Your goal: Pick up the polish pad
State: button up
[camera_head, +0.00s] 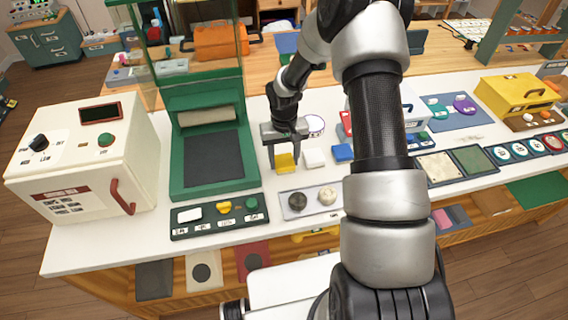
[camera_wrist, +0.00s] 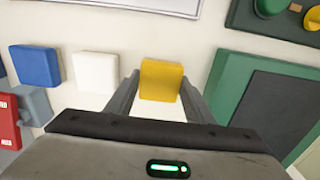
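No label that I can read marks the polish pad. A small yellow block (camera_head: 284,163), perhaps the pad, lies on the white counter. It also shows in the wrist view (camera_wrist: 161,80). A white block (camera_head: 314,158) and a blue block (camera_head: 343,152) lie in a row beside it; both show in the wrist view, white (camera_wrist: 96,71) and blue (camera_wrist: 36,66). My gripper (camera_head: 284,160) points down over the yellow block. Its fingers (camera_wrist: 160,90) are apart, one on each side of the block; I cannot tell whether they touch it.
A green machine (camera_head: 180,178) stands left of my gripper, with a white control box (camera_head: 85,158) further left. A grey tray (camera_head: 297,213) with two round pads and a dark button panel (camera_head: 205,226) lie in front. My arm covers part of the counter to the right.

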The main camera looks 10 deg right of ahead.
aim_at(284, 161)
jog(key=shift+c, duration=0.6)
jog(key=shift+r, duration=0.3)
notch_tip(284, 161, up, 10)
jog(key=shift+f, duration=0.25)
jog(key=o, duration=0.4)
jog(key=shift+c, duration=1.4)
